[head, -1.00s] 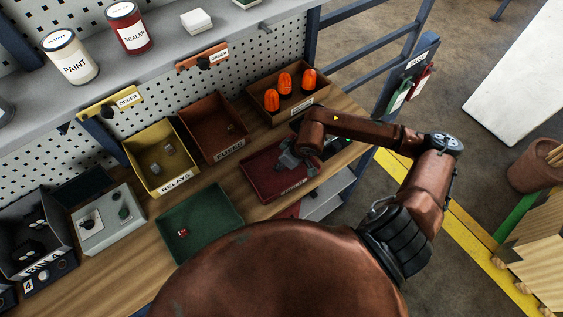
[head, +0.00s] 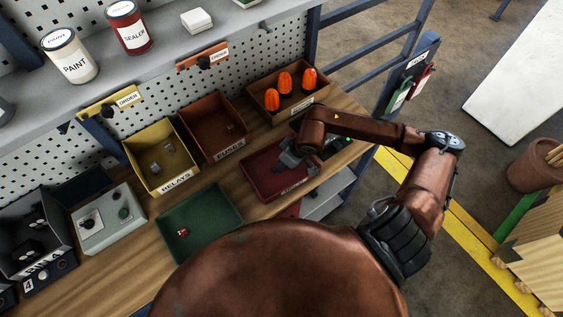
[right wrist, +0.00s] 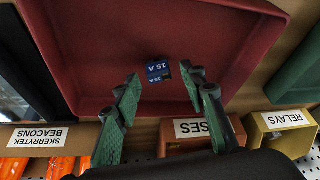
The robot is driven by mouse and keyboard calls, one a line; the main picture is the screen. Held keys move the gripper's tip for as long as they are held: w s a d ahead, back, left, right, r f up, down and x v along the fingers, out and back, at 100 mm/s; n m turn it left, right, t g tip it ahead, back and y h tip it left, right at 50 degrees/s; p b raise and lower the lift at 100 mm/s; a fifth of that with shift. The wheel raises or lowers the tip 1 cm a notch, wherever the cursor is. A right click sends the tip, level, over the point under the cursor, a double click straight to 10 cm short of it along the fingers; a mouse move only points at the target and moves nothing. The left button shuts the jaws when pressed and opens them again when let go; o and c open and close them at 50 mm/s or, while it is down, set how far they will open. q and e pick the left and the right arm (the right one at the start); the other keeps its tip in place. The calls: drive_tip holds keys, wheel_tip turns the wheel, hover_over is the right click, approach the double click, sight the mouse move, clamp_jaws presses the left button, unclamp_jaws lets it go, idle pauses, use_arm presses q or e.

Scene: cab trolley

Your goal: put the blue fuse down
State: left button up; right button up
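The blue fuse (right wrist: 158,71), a small block marked 15 A, shows in the right wrist view inside the red tray (right wrist: 235,40). It sits between the fingertips of my right gripper (right wrist: 160,82), with a gap on both sides. The fingers are spread and do not touch it. In the head view my right gripper (head: 288,161) is low over the red tray (head: 262,179), and the fuse is hidden there. My left gripper is not in view.
Left of the red tray is a green tray (head: 222,200) with a small red fuse (head: 183,232). Behind stand the relays bin (head: 139,149), fuses bin (head: 193,118) and a beacons box (head: 262,95) with orange beacons (head: 285,82). A grey box (head: 95,236) stands left.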

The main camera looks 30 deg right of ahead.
drive_tip(key=b+v, duration=0.1)
drive_tip(key=v, duration=1)
drive_tip(key=shift+r, duration=0.25)
